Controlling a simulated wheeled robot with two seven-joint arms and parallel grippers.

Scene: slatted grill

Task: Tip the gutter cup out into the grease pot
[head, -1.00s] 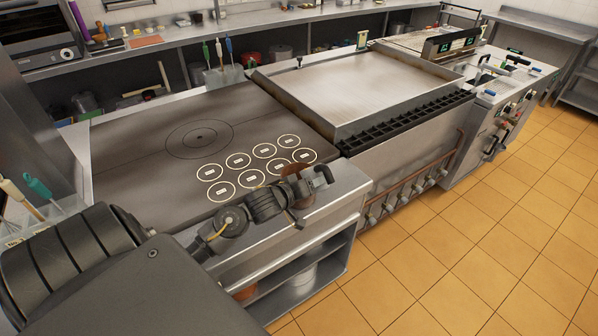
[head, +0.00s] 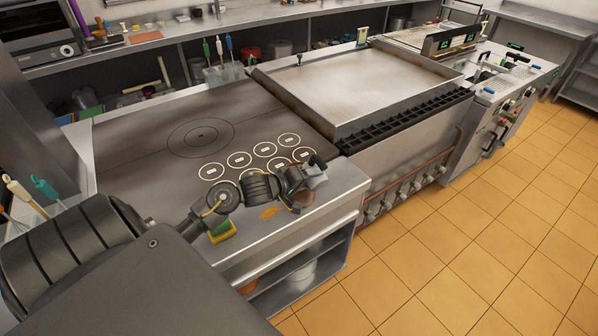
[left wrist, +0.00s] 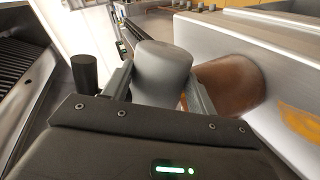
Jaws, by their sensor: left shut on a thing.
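My left gripper (head: 306,176) is above the front right corner of the hob. It is shut on a smooth grey cup (left wrist: 163,68), which sits between the two fingers in the left wrist view. The cup shows as a small pale shape (head: 317,171) in the head view. I see its rounded outside, not its mouth or contents. A brown round vessel (left wrist: 238,86), apparently the grease pot, is just right of the right finger in the left wrist view and partly behind it. I cannot tell whether cup and vessel touch. My right gripper is not in view.
An orange stain (head: 268,212) and a green-yellow sponge (head: 223,231) are on the steel front ledge (head: 335,185). The griddle (head: 365,85) and its black slatted gutter grate (head: 405,120) are to the right. The hob top (head: 120,150) is mostly clear.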

